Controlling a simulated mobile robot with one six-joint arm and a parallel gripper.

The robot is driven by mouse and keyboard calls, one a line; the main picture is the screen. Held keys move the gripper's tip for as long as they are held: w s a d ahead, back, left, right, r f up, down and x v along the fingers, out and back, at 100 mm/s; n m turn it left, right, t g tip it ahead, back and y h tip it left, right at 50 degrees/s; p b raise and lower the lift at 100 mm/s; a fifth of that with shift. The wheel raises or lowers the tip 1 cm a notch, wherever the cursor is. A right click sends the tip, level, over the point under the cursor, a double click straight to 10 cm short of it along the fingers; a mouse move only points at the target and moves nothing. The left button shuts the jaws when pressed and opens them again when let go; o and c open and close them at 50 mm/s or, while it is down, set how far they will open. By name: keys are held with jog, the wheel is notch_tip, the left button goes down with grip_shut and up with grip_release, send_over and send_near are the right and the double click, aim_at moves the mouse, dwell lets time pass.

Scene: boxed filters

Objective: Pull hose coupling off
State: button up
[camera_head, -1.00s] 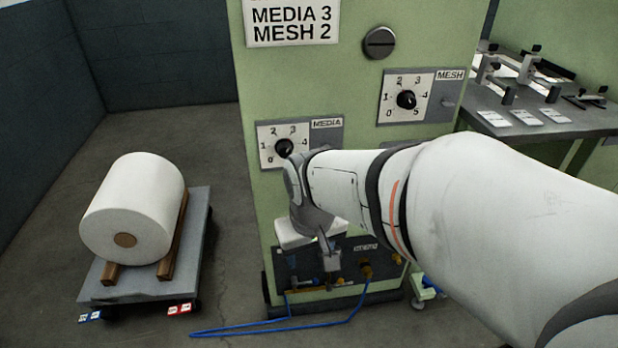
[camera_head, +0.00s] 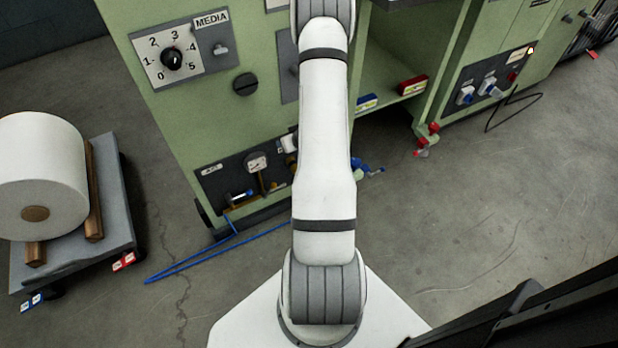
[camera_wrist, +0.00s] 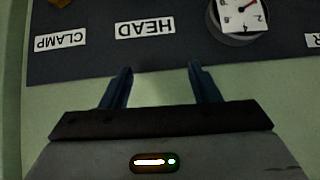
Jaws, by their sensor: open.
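The blue hose (camera_head: 195,262) lies on the floor and rises to the dark panel (camera_head: 212,190) low on the green machine. A small fitting with blue and bright parts (camera_head: 241,195) sits on that panel, near the hose's upper end; I cannot tell for sure whether it is the hose coupling. My gripper (camera_wrist: 162,85) is open and empty in the wrist view, in front of the panel's edge, with upside-down CLAMP and HEAD labels beyond its fingers. In the head view my arm hides most of the gripper. No coupling is recognisable in the wrist view.
A gauge (camera_head: 257,162) is on the panel; a gauge also shows in the wrist view (camera_wrist: 240,17). A cart (camera_head: 118,205) with a large white roll (camera_head: 45,165) stands at left. Open floor (camera_head: 480,220) lies right. The MEDIA dial (camera_head: 172,58) is above the panel.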

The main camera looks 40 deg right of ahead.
jog(key=shift+m+t, duration=0.6)
jog(key=shift+t, duration=0.3)
jog(key=s+f, duration=0.1)
jog(key=f, duration=0.1)
jog(key=s+d+f, duration=0.1)
jog(key=f, duration=0.2)
jog(key=s+f, duration=0.1)
jog(key=f, duration=0.1)
jog(key=shift+s+d+f, duration=0.1)
jog(key=shift+d+f, duration=0.05)
jog(key=shift+d, duration=0.1)
jog(key=s+f+m+t, duration=0.2)
jog(key=s+f+t, duration=0.1)
jog(key=s+f, duration=0.25)
jog(key=shift+a+f+b+x, duration=0.15)
jog(key=shift+b+x, duration=0.25)
jog(key=shift+x, duration=1)
jog(key=shift+a+b+x, duration=0.2)
jog(key=shift+b+x, duration=0.25)
jog(key=shift+x, duration=0.95)
jog(key=shift+a+f+b+x, duration=0.15)
jog(key=shift+b+x, duration=0.25)
jog(key=shift+x, duration=0.95)
jog(key=shift+c, duration=0.5)
jog(key=c, duration=1.1)
jog(key=shift+o, duration=0.2)
jog(key=shift+s, duration=0.1)
jog(key=shift+s, duration=0.1)
